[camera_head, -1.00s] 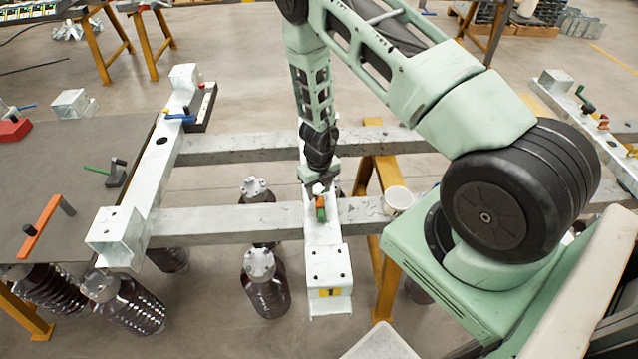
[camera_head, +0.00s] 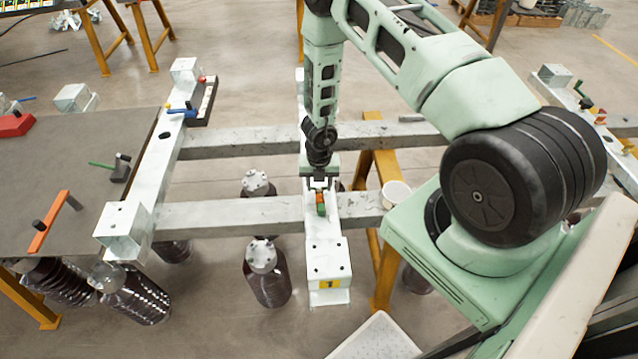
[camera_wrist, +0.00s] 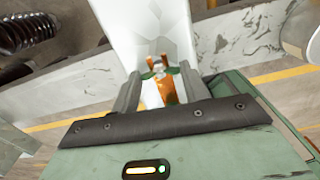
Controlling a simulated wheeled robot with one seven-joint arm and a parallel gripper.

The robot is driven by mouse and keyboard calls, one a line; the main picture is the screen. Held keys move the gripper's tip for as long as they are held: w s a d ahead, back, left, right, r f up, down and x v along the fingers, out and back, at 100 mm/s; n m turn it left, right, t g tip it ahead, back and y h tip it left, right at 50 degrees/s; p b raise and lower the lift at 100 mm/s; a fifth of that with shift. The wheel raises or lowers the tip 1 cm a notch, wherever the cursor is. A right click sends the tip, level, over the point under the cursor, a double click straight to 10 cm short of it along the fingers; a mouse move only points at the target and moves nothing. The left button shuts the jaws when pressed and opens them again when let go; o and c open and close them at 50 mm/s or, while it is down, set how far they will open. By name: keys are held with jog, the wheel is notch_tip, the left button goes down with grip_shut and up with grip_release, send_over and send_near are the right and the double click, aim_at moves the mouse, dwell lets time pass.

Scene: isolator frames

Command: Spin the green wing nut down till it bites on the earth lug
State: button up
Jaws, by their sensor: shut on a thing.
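The nut itself is too small to make out there.
The white beam (camera_head: 326,255) crosses grey rails (camera_head: 240,218) on orange trestles (camera_head: 377,165). A white cup (camera_head: 396,194) stands right of my gripper. A grey table (camera_head: 60,170) with clamps is at left.

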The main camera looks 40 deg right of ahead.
jog(key=shift+w+m, duration=0.15)
jog(key=shift+m, duration=0.25)
jog(key=m+b, duration=0.2)
jog(key=shift+f+b, duration=0.15)
jog(key=shift+b, duration=0.15)
jog(key=shift+m+b, duration=1.8)
jog(key=shift+m, duration=0.7)
jog(key=shift+r, duration=0.2)
jog(key=o, duration=1)
